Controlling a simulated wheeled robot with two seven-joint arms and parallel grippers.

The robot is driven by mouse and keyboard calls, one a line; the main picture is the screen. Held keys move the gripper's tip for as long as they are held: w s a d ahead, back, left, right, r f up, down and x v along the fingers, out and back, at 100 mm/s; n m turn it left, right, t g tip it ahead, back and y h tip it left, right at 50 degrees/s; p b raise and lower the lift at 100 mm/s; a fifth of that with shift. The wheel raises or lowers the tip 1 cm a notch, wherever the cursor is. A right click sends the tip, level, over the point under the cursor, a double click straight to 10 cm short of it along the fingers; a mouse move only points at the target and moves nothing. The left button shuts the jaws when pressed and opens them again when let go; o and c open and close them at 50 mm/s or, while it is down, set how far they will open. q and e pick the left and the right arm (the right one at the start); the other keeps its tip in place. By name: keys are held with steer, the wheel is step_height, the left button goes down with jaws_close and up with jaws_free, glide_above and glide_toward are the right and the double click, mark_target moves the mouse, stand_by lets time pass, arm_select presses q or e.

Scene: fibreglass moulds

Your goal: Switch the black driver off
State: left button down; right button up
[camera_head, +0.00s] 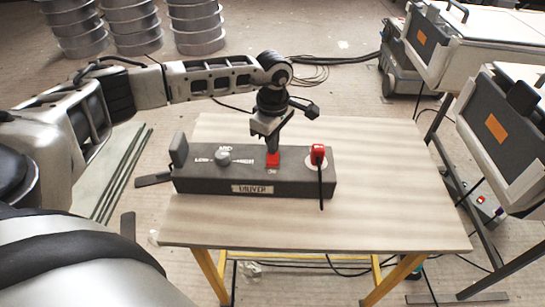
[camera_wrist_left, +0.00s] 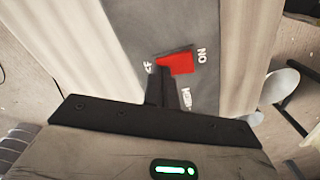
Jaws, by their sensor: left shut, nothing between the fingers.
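The black driver (camera_head: 210,184) is a long dark box lying on a table, with a "DRIVER" label on its front. Its red rocker switch (camera_head: 273,160) sits on top near the middle; in the left wrist view the switch (camera_wrist_left: 181,63) lies between an "ON" mark on the right and a partly hidden "OFF" mark on the left. My left gripper (camera_head: 270,146) is shut and empty, pointing down at the switch. In the left wrist view its fingertips (camera_wrist_left: 161,72) overlap the switch's OFF-side end; whether they touch cannot be told. My right gripper is not in view.
A grey knob (camera_head: 222,156) with LOW, MID and HIGH marks and a red plug (camera_head: 318,152) with a black cable flank the switch. The wooden table (camera_head: 400,205) is clear around the driver. Grey machines (camera_head: 420,50) stand at the right, metal rings (camera_head: 196,25) at the back.

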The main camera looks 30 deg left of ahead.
arm_select(q)
steer(key=shift+r, duration=0.1)
step_height(320, 180, up, 7)
steer(key=p, duration=0.4)
steer(key=shift+p, duration=0.35)
stand_by(0.3)
